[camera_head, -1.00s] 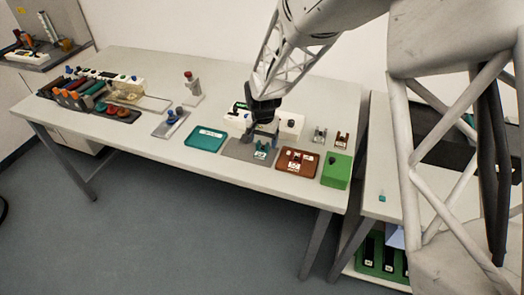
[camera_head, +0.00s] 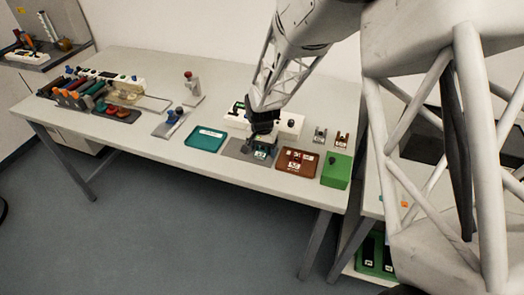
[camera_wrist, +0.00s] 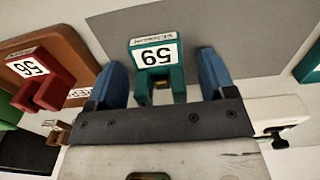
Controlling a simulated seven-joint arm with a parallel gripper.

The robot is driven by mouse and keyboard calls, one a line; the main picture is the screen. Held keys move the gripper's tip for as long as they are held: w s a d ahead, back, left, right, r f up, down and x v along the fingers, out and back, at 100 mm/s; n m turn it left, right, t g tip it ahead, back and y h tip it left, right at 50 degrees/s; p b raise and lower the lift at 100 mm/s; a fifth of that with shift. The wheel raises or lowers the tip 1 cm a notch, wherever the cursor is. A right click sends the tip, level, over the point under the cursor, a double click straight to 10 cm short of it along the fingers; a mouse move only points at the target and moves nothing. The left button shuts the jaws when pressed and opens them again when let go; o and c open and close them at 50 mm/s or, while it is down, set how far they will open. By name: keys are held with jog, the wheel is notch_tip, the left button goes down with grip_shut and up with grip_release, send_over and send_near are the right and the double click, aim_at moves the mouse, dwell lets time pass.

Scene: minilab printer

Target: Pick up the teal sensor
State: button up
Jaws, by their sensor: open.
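The teal sensor (camera_wrist: 157,62) is a small block with a white number label and two prongs pointing toward my gripper. It sits on a grey mat (camera_wrist: 215,28). In the head view the sensor (camera_head: 260,155) shows just below my gripper (camera_head: 262,142), partly covered by it. In the wrist view my gripper (camera_wrist: 162,78) is open, with one blue finger on each side of the sensor. Gaps show between the fingers and the sensor, so it is not gripped.
A brown tray (camera_head: 281,167) with a red labelled part (camera_wrist: 48,80) lies to the right of the mat. A green box (camera_head: 336,171) stands beyond it. A teal tray (camera_head: 205,138) lies to the left. A white device (camera_head: 289,126) stands close behind my gripper.

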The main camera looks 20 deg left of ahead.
aim_at(262, 151)
jog(key=c, duration=1)
jog(key=shift+r, duration=0.15)
jog(key=shift+r, duration=0.35)
notch_tip(262, 151, up, 3)
jog(key=shift+f, duration=0.1)
jog(key=s+d, duration=0.3)
jog(key=s, duration=0.1)
jog(key=s+d, duration=0.3)
jog(key=s, duration=0.1)
jog(key=s+d+r, duration=0.1)
jog(key=s+d, duration=0.2)
jog(key=s, duration=0.2)
jog(key=shift+s+r, duration=0.1)
jog(key=shift+r, duration=0.1)
jog(key=shift+r, duration=0.95)
